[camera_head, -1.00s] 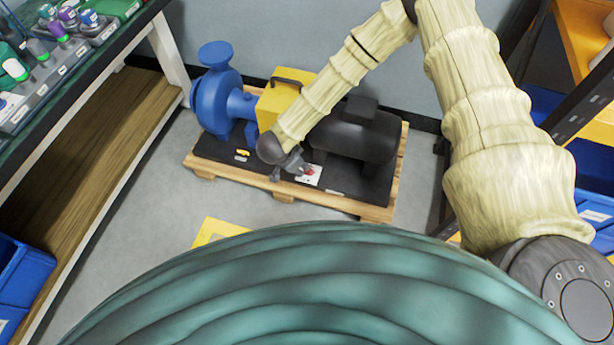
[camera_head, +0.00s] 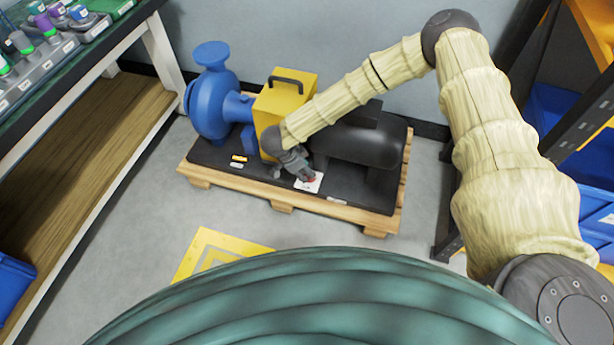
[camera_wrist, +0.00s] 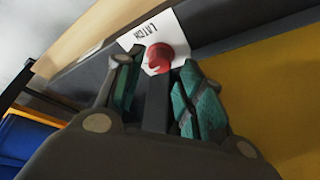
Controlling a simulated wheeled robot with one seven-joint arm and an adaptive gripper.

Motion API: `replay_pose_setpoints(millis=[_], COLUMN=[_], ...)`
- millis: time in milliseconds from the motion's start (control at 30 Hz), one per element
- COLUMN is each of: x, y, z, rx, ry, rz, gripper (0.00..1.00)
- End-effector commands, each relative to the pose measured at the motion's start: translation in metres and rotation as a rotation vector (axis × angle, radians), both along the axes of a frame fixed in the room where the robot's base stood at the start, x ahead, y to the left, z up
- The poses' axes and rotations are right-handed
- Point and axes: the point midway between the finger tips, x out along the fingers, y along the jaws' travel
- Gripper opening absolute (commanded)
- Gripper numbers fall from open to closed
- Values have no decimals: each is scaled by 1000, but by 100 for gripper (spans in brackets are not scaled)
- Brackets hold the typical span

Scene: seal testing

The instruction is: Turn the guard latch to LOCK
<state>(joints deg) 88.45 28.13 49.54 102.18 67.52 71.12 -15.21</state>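The guard latch is a small red knob (camera_wrist: 159,57) on a white plate (camera_wrist: 170,33) marked LATCH in the wrist view. In the head view the white plate (camera_head: 309,183) lies on the black base of the pump skid, with a bit of red beside my fingers. My gripper (camera_wrist: 160,88) points at the latch, its two teal-padded fingers apart, one on each side of a dark bar behind the red knob. The knob is at or just beyond the fingertips; I cannot tell whether they touch it. Any LOCK marking is not readable.
The yellow guard box (camera_head: 285,98) with a black handle stands close to my gripper. A blue pump (camera_head: 211,105) is to the left and a black motor (camera_head: 358,139) to the right, all on a wooden pallet (camera_head: 282,207). A workbench is at left, shelving with blue bins at right.

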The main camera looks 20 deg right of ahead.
Motion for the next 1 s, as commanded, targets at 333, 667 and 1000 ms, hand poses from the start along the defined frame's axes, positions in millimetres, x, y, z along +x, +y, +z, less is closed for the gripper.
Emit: replay_pose_setpoints(millis=[333,667,1000], x=[4,4,4], y=[-14,-16,-16], z=[-36,-39,-38], rx=[0,0,0], ry=[0,-1,-1], rz=[0,0,0], gripper=[38,38,5])
